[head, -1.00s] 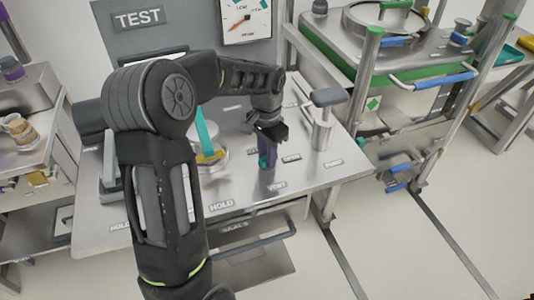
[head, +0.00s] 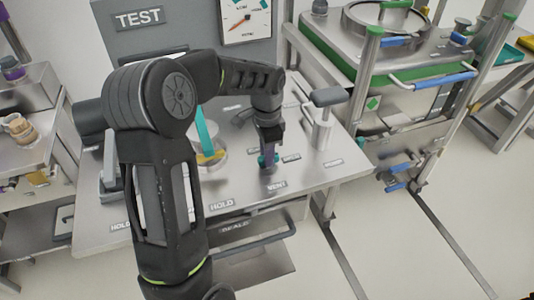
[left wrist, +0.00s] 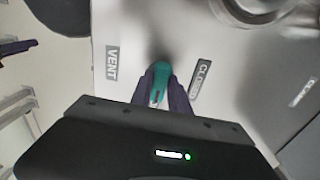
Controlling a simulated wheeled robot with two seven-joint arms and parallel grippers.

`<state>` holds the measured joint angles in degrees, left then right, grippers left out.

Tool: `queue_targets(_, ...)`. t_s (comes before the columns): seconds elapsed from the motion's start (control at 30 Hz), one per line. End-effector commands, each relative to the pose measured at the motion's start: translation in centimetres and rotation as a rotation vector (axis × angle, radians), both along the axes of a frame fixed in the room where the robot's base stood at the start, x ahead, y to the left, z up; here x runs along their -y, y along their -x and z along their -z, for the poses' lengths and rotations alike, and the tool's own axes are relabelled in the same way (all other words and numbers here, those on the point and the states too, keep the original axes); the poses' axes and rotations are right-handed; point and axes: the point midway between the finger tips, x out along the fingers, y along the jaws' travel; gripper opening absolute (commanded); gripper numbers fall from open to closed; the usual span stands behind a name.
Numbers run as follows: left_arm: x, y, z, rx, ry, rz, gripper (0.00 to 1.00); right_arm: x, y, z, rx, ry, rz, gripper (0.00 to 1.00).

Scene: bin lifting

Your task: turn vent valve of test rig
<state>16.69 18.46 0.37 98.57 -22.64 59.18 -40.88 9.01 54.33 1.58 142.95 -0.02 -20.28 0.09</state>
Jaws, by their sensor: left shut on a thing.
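The vent valve has a teal handle (left wrist: 160,82), which shows between the fingers in the left wrist view. It lies between the VENT label (left wrist: 112,63) and the CLOSED label (left wrist: 202,80). My left gripper (left wrist: 163,92) is shut on this handle, with one purple finger on each side. In the head view the gripper (head: 268,158) points down at the rig's bench top (head: 315,178), and a bit of teal shows beside the fingers. The VENT label also shows in the head view (head: 277,186). The fingers hide much of the valve. My right gripper is out of view.
A grey T-shaped post (head: 323,120) stands right of the gripper. A clear round vessel with a teal upright bar (head: 205,135) stands to its left. A dial gauge (head: 246,20) is on the back panel. A green-trimmed cart (head: 395,90) stands at the right.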

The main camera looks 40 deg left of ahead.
Motion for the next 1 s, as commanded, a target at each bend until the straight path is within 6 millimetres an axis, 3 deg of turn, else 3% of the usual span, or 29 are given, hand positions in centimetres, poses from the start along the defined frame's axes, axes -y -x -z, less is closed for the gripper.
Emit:
queue_targets(0.07, 0.0, -0.1, -0.1, 0.003, -0.001, 0.003, 0.0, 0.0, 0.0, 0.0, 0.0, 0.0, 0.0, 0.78)
queue_targets(0.1, 0.0, -0.1, -0.1, 0.003, -0.001, 0.003, 0.23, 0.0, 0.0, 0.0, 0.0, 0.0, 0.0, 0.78)
queue_targets(0.37, 0.0, 0.0, 0.0, 0.002, -0.001, 0.001, 0.44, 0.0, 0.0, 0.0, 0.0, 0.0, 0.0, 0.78)
queue_targets(0.73, 0.0, -0.1, -0.7, 0.002, -0.001, 0.0, 0.44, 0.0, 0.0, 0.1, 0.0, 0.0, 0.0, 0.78)
queue_targets(1.0, 0.0, -0.1, -4.7, 0.005, -0.002, 0.001, 0.44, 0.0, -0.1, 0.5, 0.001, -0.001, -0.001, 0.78)
